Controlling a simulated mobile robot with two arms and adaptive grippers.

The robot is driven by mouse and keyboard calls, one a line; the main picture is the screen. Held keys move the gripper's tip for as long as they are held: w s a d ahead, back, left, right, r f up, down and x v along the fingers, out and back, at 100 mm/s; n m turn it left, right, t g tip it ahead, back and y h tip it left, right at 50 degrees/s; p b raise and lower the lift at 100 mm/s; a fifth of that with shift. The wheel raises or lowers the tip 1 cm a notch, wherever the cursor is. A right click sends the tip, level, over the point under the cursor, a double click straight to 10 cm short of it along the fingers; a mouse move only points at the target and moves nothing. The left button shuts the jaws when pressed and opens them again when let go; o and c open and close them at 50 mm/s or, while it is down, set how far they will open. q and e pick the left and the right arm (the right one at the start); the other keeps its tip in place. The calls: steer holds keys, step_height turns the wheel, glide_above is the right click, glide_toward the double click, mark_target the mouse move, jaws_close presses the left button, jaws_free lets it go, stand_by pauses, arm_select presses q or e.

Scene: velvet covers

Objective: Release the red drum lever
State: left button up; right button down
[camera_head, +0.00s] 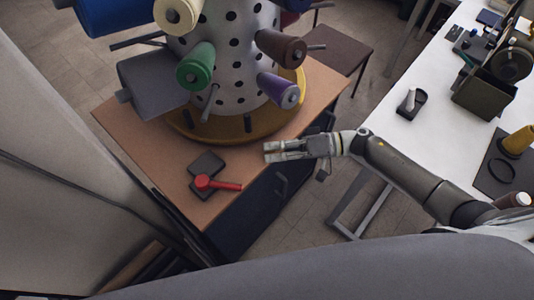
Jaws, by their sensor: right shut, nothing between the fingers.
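The red drum lever (219,184) lies across a dark grey base (205,164) near the front of a brown cabinet top (130,133). Its rounded end is at the left and its bar points right. My right gripper (267,152) is shut and empty, pointing left above the cabinet's right front edge. It is to the right of and above the lever in the picture, apart from it. My left gripper is not in view.
A white perforated drum (235,62) with colored spools on pegs stands on a yellow round base (190,133) behind the lever. A white table (419,132) with tools is at the right. A grey panel (60,190) stands close at the left.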

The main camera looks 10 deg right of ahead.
mark_target(220, 185)
steer(key=a, duration=0.5)
steer(key=w+a+p, duration=0.1)
steer(key=a, duration=0.1)
steer(key=shift+a+f, duration=0.2)
steer(key=shift+f, duration=0.05)
steer(key=shift+s+a+f+p, duration=0.25)
steer(key=shift+s+a+f, duration=0.15)
steer(key=shift+s, duration=0.2)
steer(key=shift+s+a+f+p, duration=0.25)
steer(key=shift+s+f, duration=0.2)
steer(key=shift+s, duration=0.15)
steer(key=shift+s+a+f, duration=0.1)
steer(key=shift+s+f, duration=0.15)
steer(key=shift+s, duration=0.2)
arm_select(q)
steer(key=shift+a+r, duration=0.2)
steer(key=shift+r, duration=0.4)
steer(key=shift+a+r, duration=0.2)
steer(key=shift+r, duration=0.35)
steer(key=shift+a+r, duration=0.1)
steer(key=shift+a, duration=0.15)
